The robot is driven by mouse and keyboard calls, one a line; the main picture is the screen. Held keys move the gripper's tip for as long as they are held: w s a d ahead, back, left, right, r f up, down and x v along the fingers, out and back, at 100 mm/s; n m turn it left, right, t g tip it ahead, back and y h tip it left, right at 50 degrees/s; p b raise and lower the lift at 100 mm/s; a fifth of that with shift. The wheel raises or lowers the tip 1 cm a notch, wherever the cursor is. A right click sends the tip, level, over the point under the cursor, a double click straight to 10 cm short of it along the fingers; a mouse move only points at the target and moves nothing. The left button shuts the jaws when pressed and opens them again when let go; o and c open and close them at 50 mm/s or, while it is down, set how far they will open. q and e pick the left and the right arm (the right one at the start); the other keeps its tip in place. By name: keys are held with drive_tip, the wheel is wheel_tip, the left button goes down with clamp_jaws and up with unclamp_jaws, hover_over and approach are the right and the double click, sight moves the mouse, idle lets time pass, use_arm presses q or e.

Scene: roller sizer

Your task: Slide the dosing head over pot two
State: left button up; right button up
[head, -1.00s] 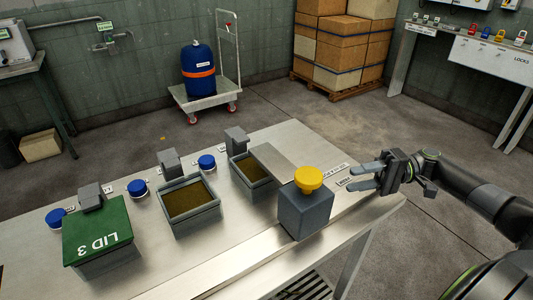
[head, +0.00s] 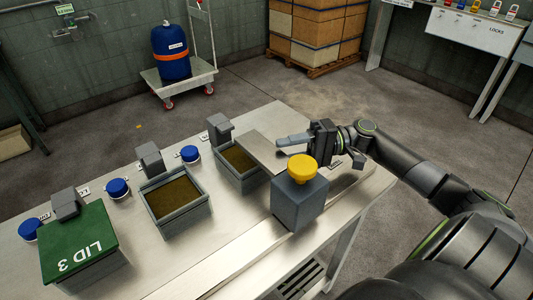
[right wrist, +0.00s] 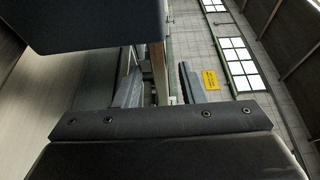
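The dosing head is a dark grey block (head: 299,205) with a yellow knob (head: 302,168) on top. It stands at the table's front right, on a strip along the front edge. Pot two (head: 176,204) is the middle grey box, open and filled with brown material, to the left of the dosing head. My right gripper (head: 291,146) is just behind the yellow knob, above a metal plate, with its fingers apart and empty. The right wrist view shows the same spread fingers (right wrist: 158,88). My left gripper is not in view.
Another open pot (head: 238,163) stands behind the dosing head, beside the metal plate (head: 262,147). A green lid marked 3 (head: 82,243) covers the left pot. Grey blocks and blue-capped items line the back edge. The front strip left of the dosing head is clear.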

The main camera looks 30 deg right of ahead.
sight(252, 158)
drive_tip(key=shift+x, duration=2.6)
drive_tip(key=shift+c, duration=0.5)
clamp_jaws()
